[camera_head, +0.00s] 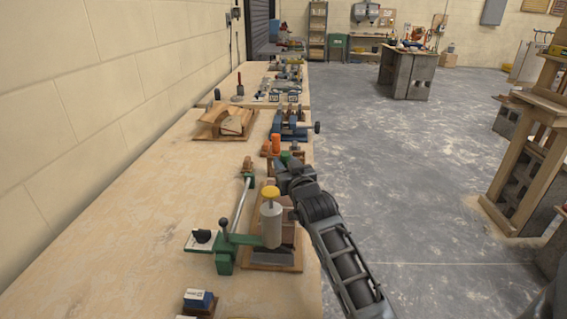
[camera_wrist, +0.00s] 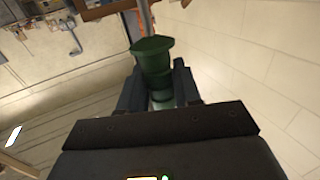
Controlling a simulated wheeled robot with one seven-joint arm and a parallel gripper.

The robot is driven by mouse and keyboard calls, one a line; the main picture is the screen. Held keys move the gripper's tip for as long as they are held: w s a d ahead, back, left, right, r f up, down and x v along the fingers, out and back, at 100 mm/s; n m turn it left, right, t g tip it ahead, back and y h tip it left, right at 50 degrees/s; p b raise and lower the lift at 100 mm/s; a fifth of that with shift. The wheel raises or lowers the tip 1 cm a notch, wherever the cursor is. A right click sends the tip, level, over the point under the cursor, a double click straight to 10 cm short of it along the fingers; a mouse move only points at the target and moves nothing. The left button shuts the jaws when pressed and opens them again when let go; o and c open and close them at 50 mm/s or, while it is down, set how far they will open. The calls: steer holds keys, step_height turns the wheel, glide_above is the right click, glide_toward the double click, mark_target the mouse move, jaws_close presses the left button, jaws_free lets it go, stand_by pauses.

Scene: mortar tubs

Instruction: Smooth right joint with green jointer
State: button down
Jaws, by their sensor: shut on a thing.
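My gripper (camera_head: 281,172) is at the right edge of the workbench, beside the tool holder. In the wrist view my gripper (camera_wrist: 158,88) is shut on the green handle of the green jointer (camera_wrist: 152,57), with a grey shaft running up from it. In the head view only a small green part of the jointer (camera_head: 285,157) shows beyond my gripper. Reddish-brown masonry (camera_head: 288,231) stands on a wooden board (camera_head: 273,267), partly hidden behind a pale cylinder with a yellow cap (camera_head: 270,222). I cannot make out the right joint.
A green-ended bar clamp (camera_head: 225,250) lies left of the masonry. An orange-handled tool (camera_head: 275,143) stands in a wooden holder close to my gripper. The bench's left side is mostly clear.

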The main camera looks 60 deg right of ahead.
steer(key=shift+s, duration=0.15)
steer(key=shift+s+d+p, duration=0.15)
steer(key=shift+s+p, duration=0.1)
steer(key=shift+p, duration=0.35)
steer(key=shift+s+d+f, duration=0.1)
steer(key=shift+s, duration=0.2)
steer(key=shift+s+d+p, duration=0.3)
steer(key=shift+s+p, duration=0.35)
steer(key=shift+p, duration=0.2)
